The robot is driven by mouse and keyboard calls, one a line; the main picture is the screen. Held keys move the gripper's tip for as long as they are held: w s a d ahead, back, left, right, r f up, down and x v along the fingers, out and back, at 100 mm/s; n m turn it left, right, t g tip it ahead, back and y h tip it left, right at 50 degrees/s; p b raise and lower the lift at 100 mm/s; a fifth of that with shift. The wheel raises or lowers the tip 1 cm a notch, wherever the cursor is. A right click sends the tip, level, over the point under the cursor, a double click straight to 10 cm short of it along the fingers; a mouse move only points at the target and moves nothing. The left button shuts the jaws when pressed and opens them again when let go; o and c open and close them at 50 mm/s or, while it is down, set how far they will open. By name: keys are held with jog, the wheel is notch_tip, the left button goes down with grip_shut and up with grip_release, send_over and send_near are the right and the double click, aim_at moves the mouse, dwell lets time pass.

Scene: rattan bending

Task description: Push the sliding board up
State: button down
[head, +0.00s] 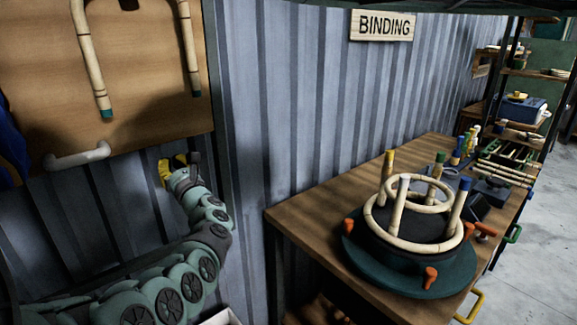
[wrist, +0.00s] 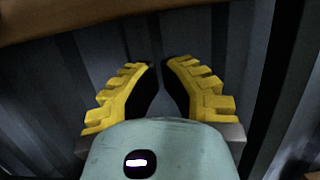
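The sliding board (head: 150,60) is a light wooden panel at the upper left of the head view, against the corrugated metal wall. A white handle (head: 77,156) sits at its lower edge, left of my gripper. My gripper (head: 172,166) has yellow fingers and is just below the board's lower edge, near its right corner. In the wrist view the board's underside edge (wrist: 75,18) crosses the top, beyond the fingertips (wrist: 161,62). The fingertips come nearly together with nothing between them. I cannot tell whether they touch the board.
Bent rattan pieces (head: 92,60) hang on the board. A wooden workbench (head: 310,215) at the right carries a round rattan frame (head: 412,225) on a dark green turntable (head: 375,275). A BINDING sign (head: 382,25) is on the wall. Open floor (head: 545,190) shows at far right.

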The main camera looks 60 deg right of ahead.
jog(key=shift+r+p, duration=0.7)
jog(key=shift+r, duration=0.8)
